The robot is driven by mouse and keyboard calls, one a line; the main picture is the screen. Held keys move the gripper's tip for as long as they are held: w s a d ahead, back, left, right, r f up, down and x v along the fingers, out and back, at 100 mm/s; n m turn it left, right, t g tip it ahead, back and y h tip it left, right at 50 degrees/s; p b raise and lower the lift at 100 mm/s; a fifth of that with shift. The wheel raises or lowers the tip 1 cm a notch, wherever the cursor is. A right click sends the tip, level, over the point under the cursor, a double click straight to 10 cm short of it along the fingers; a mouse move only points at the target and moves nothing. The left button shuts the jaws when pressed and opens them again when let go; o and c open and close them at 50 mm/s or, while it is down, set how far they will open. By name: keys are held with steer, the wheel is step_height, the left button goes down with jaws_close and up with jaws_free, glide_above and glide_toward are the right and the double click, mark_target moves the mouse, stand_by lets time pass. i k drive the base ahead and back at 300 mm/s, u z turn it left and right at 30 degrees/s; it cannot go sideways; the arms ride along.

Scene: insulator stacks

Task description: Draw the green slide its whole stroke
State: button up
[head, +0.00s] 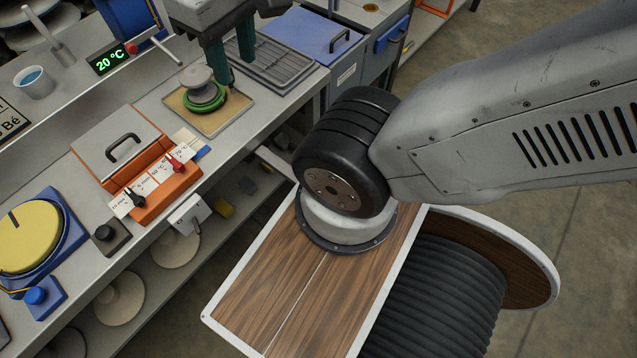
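The only bright green part I see is a green ring-shaped piece (207,107) around the foot of a small grey insulator stack (201,84). It sits on a tan square plate (226,122) on the bench, and I cannot tell whether it is the green slide. My gripper (235,74) hangs at the top of the head view, with two dark teal fingers pointing down. The fingers are apart, with nothing seen between them. The left finger is just right of the stack and partly overlaps it in the picture; contact cannot be told.
An orange box (167,199) with a handled grey lid and knobs stands on the bench. A yellow disc on a blue base (31,238), a cup (34,81) and a 20 °C display (107,59) are left. A grey grate (272,66) and blue-lidded box (306,42) lie behind.

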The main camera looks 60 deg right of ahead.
mark_target(265, 155)
steer(key=z, duration=0.05)
steer(key=k, duration=0.95)
steer(key=z, duration=0.2)
